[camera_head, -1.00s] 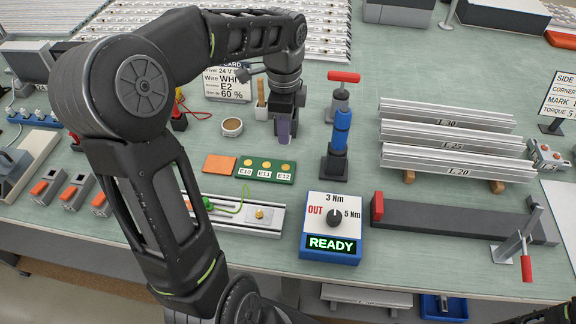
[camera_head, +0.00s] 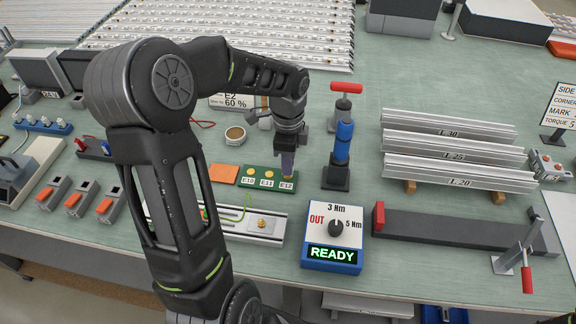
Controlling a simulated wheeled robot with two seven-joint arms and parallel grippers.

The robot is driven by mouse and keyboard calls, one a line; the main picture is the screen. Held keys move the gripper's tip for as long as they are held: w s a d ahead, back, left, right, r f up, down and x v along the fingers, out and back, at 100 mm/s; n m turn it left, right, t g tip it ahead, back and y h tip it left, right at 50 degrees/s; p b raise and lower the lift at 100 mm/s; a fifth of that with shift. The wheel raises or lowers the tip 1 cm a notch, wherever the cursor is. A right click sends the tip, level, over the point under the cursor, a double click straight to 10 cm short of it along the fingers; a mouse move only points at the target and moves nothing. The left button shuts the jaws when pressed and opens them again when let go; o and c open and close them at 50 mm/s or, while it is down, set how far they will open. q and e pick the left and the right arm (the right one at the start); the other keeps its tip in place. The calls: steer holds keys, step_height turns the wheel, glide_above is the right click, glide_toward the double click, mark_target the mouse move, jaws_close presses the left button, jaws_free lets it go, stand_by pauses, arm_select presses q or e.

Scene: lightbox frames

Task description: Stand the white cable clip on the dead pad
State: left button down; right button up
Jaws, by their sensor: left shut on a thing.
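My left gripper (camera_head: 287,160) points down at the right end of a green board (camera_head: 250,184). It is shut on a slim purple-grey thing (camera_head: 287,168), mostly hidden by the fingers. The board has three round gold pads marked E10, E11 and E12. The held thing's lower end is just above or at the E12 pad (camera_head: 286,187); I cannot tell if it touches. Nothing visible marks a pad as dead. I cannot make out a white cable clip. My right gripper is out of view.
An orange square (camera_head: 223,174) lies left of the board. A blue driver (camera_head: 342,145) in a black stand is close on the right. A torque box (camera_head: 333,240) reading READY and a metal rail (camera_head: 262,226) with a green wire lie in front. A round cup (camera_head: 235,136) stands behind.

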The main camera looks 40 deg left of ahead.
arm_select(q)
steer(key=shift+f, duration=1)
steer(key=shift+f, duration=0.15)
steer(key=c, duration=1.3)
jaws_free()
steer(key=shift+c, duration=0.2)
step_height(320, 180, up, 12)
steer(key=shift+r+b, duration=0.2)
steer(key=shift+b, duration=0.2)
